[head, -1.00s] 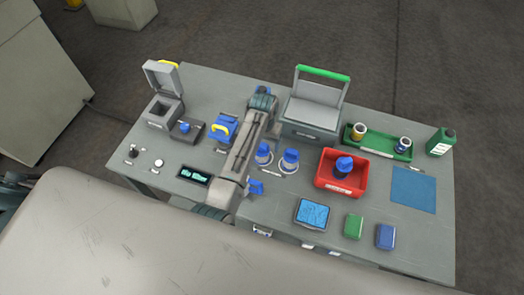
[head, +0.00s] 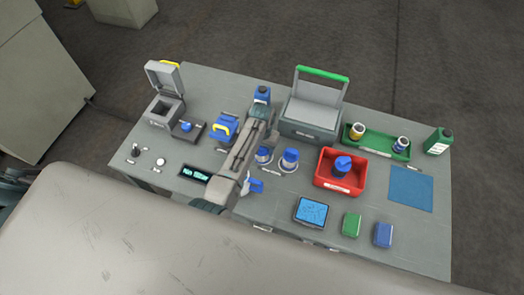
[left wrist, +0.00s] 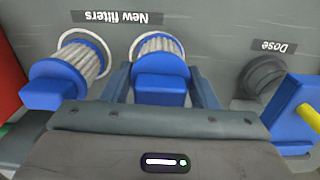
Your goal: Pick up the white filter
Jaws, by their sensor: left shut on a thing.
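Two filters with blue caps and white pleated bodies stand side by side at the label "New filters" (left wrist: 117,17). My left gripper (left wrist: 161,88) is shut on the blue cap of one white filter (left wrist: 158,45), with a finger on each side. The other filter (left wrist: 75,70) is beside it, to the left in the left wrist view. In the head view the held filter (head: 264,156) is the left of the pair, and my left gripper (head: 268,143) reaches it from behind. I cannot tell whether it is lifted. My right gripper is not in view.
A red bin (head: 340,184) with a blue-capped item is right of the filters. A grey box with a green handle (head: 310,128) stands behind. A blue block with a yellow handle (head: 224,128) is to the left. A blue mat (head: 411,188) lies at the right.

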